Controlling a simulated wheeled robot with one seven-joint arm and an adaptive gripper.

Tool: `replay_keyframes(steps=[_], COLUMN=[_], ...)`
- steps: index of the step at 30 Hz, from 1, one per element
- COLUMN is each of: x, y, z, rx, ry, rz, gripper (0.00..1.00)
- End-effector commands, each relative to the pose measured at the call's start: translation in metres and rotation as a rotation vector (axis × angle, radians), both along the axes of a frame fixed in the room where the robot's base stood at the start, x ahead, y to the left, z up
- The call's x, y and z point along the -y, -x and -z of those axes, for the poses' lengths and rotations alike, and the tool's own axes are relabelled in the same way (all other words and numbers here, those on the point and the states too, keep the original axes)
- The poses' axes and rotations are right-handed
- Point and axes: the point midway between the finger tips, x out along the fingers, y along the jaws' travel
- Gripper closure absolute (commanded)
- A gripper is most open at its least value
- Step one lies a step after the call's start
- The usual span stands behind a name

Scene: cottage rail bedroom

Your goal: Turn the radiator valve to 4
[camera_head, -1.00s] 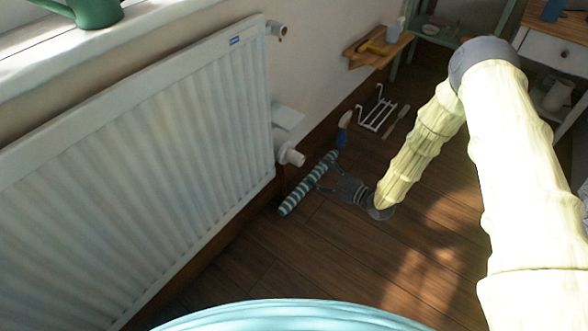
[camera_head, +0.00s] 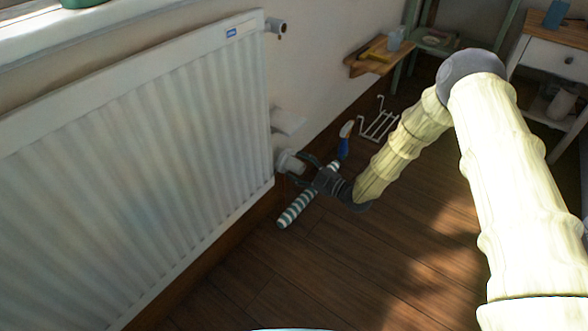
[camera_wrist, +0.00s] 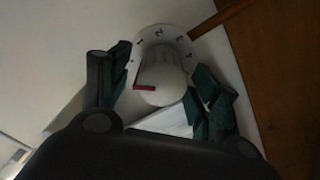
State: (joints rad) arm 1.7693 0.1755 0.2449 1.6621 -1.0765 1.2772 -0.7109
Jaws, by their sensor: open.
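The radiator valve (camera_head: 290,160) is a white knob at the lower right corner of the white radiator (camera_head: 130,160). In the wrist view the knob (camera_wrist: 162,75) faces me, with a dial of dark numbers along its top edge. A red mark (camera_wrist: 145,87) on the knob points left, to the left of the readable numbers; its exact setting is unclear. My gripper (camera_head: 308,168) is at the valve. In the wrist view my gripper (camera_wrist: 158,80) is open, with one dark finger on each side of the knob. I cannot tell whether they touch it.
A blue bottle (camera_head: 344,145) and a white wire rack (camera_head: 378,125) are by the wall. A wooden shelf (camera_head: 372,66) is on the wall above.

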Motion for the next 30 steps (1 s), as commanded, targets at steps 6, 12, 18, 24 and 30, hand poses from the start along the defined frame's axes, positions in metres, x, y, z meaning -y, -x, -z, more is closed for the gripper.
replay_keyframes(steps=[6,12,18,24,30], x=[-0.014,-0.016,-0.016,-0.016,-0.017], y=[-0.01,-0.012,-0.012,-0.012,-0.012], z=[0.001,0.0,0.0,0.0,-0.001], rx=[0.0,0.0,0.0,0.0,-0.004], ry=[0.001,0.0,0.0,0.0,-0.004], rz=[-0.001,0.0,0.0,0.0,-0.001], gripper=[0.38,0.38,0.47,0.83,0.83])
